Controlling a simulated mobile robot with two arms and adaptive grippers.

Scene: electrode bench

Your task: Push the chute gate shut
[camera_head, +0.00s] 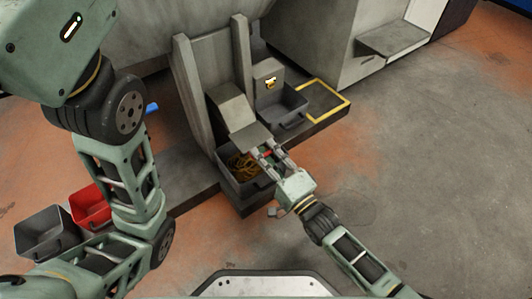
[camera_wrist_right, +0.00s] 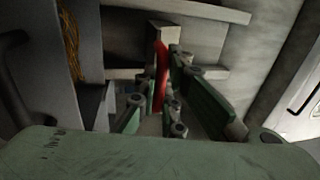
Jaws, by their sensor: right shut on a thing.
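The grey chute (camera_head: 232,104) slopes down between two upright posts. A flat grey plate (camera_head: 251,137), which looks like the chute gate, sits at its lower mouth. My right gripper (camera_head: 268,156) is at the plate's front right edge, shut on a narrow red handle. In the right wrist view the red handle (camera_wrist_right: 161,75) stands between the fingers of my right gripper (camera_wrist_right: 158,100). How the handle joins the gate is hidden by the fingers. My left arm shows on the left, but its gripper is out of view.
A grey bin (camera_head: 237,187) with tangled yellowish wire stands below the chute. Another grey bin (camera_head: 291,119) stands to its right, beside a yellow floor outline (camera_head: 346,103). A red bin (camera_head: 88,206) and a grey bin (camera_head: 42,235) stand at left. The floor at right is clear.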

